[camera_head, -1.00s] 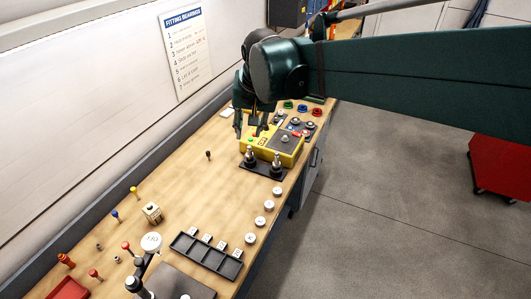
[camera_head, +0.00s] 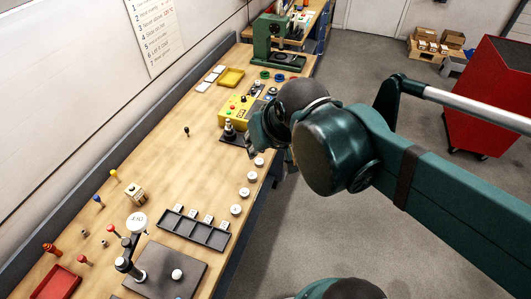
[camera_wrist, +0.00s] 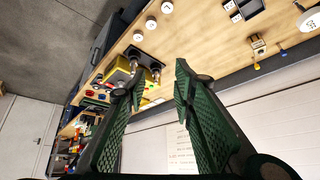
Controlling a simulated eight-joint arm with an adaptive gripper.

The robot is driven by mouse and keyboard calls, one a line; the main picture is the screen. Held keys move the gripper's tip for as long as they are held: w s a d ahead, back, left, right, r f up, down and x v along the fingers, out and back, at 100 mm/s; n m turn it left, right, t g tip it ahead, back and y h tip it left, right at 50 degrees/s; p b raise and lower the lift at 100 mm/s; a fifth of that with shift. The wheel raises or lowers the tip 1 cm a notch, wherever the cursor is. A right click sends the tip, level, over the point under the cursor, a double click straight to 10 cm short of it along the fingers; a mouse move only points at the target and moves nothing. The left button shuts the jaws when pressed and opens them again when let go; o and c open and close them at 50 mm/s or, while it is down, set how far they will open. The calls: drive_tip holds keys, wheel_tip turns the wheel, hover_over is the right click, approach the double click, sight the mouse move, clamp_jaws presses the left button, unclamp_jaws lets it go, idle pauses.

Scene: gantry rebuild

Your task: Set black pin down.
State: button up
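A small black pin (camera_head: 187,131) stands upright on the bare wooden bench top (camera_head: 165,165), left of the yellow box, in the head view. It is apart from my gripper. I cannot make it out in the wrist view. My gripper (camera_wrist: 160,78) is open in the wrist view, with nothing between its fingers. In the head view my arm reaches in from the right, and its end is over the bench's right edge beside the yellow box (camera_head: 236,105). My wrist partly hides the fingers there.
A dark base with metal posts (camera_head: 229,127) stands before the yellow box. White discs (camera_head: 236,209) line the right edge. A black compartment tray (camera_head: 193,228), yellow pin (camera_head: 115,175), blue pin (camera_head: 98,200) and red tray (camera_head: 57,283) are nearer. A green press (camera_head: 275,42) stands far back.

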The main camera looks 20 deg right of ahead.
drive_tip(key=shift+s+d+f+n, duration=0.15)
drive_tip(key=shift+s+f, duration=0.25)
drive_tip(key=shift+s, duration=0.25)
drive_tip(key=shift+s+d+f+n, duration=0.15)
drive_tip(key=shift+s+f, duration=0.25)
drive_tip(key=shift+s, duration=0.2)
